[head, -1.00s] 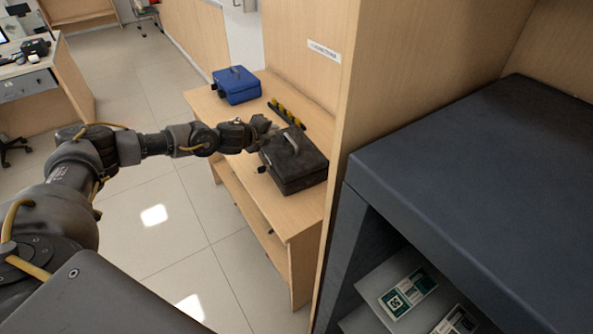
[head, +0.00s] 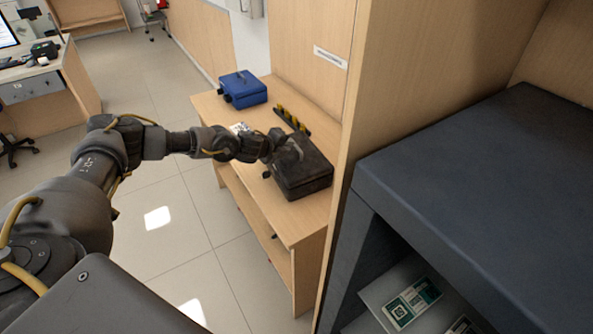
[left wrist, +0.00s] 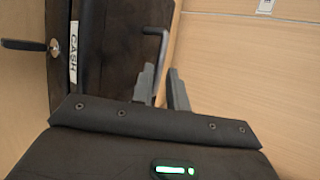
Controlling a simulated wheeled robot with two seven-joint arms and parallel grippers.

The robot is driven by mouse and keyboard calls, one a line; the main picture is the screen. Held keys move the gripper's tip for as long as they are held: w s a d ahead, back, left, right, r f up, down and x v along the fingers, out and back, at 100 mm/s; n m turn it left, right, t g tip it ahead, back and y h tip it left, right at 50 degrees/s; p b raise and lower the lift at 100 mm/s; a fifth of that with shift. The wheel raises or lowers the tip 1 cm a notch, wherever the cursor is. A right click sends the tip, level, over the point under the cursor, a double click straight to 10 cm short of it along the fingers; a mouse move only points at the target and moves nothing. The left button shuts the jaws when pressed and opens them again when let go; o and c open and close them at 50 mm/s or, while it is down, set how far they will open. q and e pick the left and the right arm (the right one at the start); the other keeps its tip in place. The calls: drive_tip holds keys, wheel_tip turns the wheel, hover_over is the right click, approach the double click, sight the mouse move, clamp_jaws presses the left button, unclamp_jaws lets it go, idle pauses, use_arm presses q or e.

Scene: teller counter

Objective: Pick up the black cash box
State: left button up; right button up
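The black cash box (head: 304,178) sits on the wooden counter. It fills the upper left of the left wrist view (left wrist: 105,35), with its CASH label and a key in the lock. Its bent handle (left wrist: 158,32) stands out from the lid. My left gripper (head: 280,146) is at the handle, above the box. In the left wrist view its two fingers (left wrist: 165,82) stand apart, with the handle's lower part running down between or just behind them. A gap shows beside the handle, so no firm grip is seen. My right gripper is in no view.
A blue cash box (head: 242,88) stands farther back on the wooden counter (head: 205,103). A black and yellow rack (head: 290,118) lies behind the black box. A wooden partition (head: 352,110) rises close on the right, beside a dark cabinet (head: 480,180). Open floor lies to the left.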

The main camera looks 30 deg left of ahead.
use_arm(q)
drive_tip(key=shift+w+f+p, duration=0.15)
drive_tip(key=shift+w+p, duration=0.2)
drive_tip(key=shift+w, duration=0.05)
drive_tip(key=shift+p+x, duration=0.45)
drive_tip(key=shift+x, duration=1.7)
drive_tip(key=shift+f, duration=0.1)
clamp_jaws()
drive_tip(key=shift+s+f, duration=0.1)
drive_tip(key=shift+r, duration=0.3)
